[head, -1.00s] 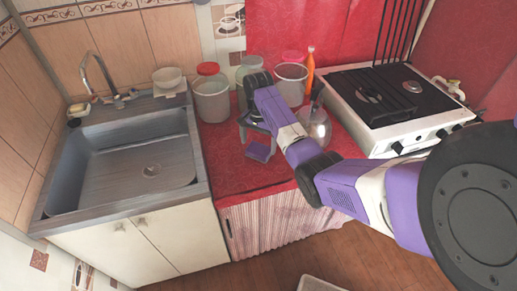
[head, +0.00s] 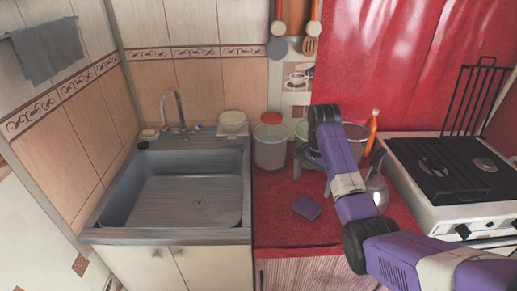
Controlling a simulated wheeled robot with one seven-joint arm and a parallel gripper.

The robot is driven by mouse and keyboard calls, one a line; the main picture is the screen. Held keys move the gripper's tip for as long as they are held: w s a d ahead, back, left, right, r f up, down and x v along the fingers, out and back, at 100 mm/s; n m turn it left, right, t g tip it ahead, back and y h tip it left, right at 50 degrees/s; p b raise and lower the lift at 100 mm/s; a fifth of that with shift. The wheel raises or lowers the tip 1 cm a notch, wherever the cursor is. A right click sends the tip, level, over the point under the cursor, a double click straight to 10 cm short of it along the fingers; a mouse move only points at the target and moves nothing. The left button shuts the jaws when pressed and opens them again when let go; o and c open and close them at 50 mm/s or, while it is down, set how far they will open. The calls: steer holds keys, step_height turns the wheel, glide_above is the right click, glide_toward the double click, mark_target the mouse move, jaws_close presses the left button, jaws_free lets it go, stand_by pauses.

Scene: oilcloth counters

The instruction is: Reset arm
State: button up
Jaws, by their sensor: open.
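My gripper (head: 310,168) is in the head view above the red counter (head: 285,225), at the end of my purple and white arm. It is open and I see nothing held in it. The arm's wrist partly hides it. A purple sponge-like block (head: 307,207) lies on the red counter, below the gripper in the picture and apart from it.
A container (head: 269,147) stands left of my gripper. A glass kettle-like vessel (head: 377,188), an orange bottle (head: 372,130) and a stove (head: 450,190) are right.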

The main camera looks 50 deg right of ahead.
steer(key=w+d+r+n+t+h, duration=0.2)
steer(key=w+t+h, duration=0.1)
steer(key=w, duration=0.2)
steer(key=w+d+r+n+t+h, duration=0.2)
steer(key=w+t, duration=0.2)
steer(key=w, duration=0.2)
steer(key=s+a+n+t+h, duration=0.2)
steer(key=a+n+t, duration=0.35)
steer(key=a, duration=1.35)
steer(key=s+a+r+n+t+y, duration=0.1)
steer(key=s+a+r+n+t, duration=0.15)
steer(key=s+a, duration=0.75)
steer(key=s+a+r+n+t+y, duration=0.1)
steer(key=s+a+r+n+t, duration=0.15)
steer(key=s+a, duration=0.75)
steer(key=s+a+n+g+y, duration=0.1)
steer(key=s+a+n+y, duration=0.1)
steer(key=s, duration=0.4)
steer(key=s+a+f+n+g+y, duration=0.1)
steer(key=s+a+n+y, duration=0.1)
steer(key=s+a, duration=0.3)
steer(key=shift+s+a+g+y, duration=0.25)
steer(key=shift+s+g+y, duration=0.1)
steer(key=shift+y, duration=0.15)
